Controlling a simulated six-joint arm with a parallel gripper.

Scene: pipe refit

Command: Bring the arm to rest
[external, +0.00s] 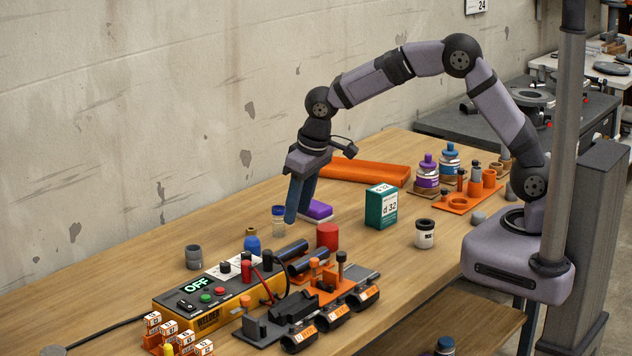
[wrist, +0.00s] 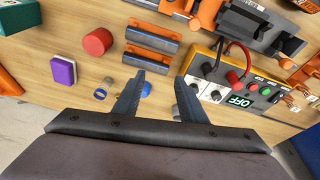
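My arm is bent over the wooden workbench (external: 415,275), with my gripper (external: 290,220) pointing down above its middle. In the wrist view the two dark fingers of my gripper (wrist: 160,75) stand apart with nothing held between them. In the external view the fingers overlap each other. The fingertips appear close to a small clear jar with a blue band (external: 278,222) and a purple block (external: 317,210); I cannot tell their exact height above the bench.
A yellow welder box (external: 208,319) reading OFF and a clamp fixture (external: 300,312) stand at the front. A red cylinder (external: 327,236), a teal box (external: 380,208) and a white jar (external: 424,234) stand nearby. An orange tray (external: 365,171) lies behind.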

